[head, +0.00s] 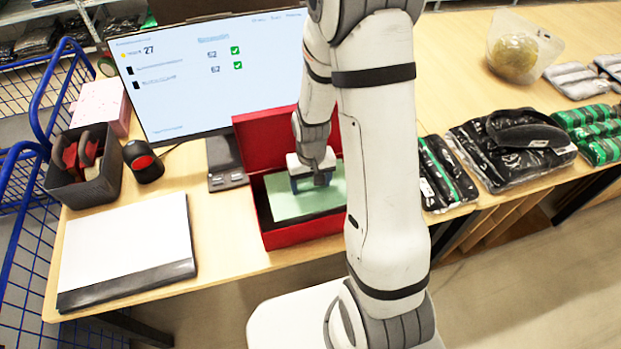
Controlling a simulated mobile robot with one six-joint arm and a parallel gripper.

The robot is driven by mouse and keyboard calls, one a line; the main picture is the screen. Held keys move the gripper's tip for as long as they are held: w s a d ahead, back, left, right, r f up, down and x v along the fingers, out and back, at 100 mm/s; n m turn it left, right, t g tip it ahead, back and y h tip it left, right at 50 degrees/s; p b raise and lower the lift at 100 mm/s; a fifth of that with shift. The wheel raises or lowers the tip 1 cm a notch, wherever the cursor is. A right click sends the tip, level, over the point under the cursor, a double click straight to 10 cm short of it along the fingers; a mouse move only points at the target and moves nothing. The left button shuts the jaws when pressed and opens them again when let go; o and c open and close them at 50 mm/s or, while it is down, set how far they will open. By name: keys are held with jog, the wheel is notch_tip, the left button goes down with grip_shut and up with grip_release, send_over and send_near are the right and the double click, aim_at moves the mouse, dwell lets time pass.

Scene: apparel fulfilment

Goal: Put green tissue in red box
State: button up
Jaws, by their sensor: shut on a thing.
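The red box (300,235) stands open on the wooden table, its lid raised at the back in front of the monitor. The green tissue (300,203) is a flat pale green sheet or stack within the box opening. My gripper (313,184) is over the box, pointing down, and shut on the green tissue near its back edge. The fingertips are small and partly hidden. My arm covers the right end of the box. I cannot tell whether the tissue rests on the box floor.
A monitor (215,70) stands behind the box. A white-topped flat device (125,240), a scanner (143,163) and a dark bin (85,180) are at left. Packaged black garments (510,150), green packs (590,130) and a clear bag (513,52) lie at right.

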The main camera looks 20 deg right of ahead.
notch_tip(320, 180, down, 10)
jog(key=b, duration=0.7)
jog(key=shift+b, duration=0.35)
jog(key=o, duration=1.1)
jog(key=shift+r, duration=0.1)
jog(key=shift+r+p, duration=2.4)
jog(key=shift+r, duration=1.05)
jog(key=shift+r, duration=0.1)
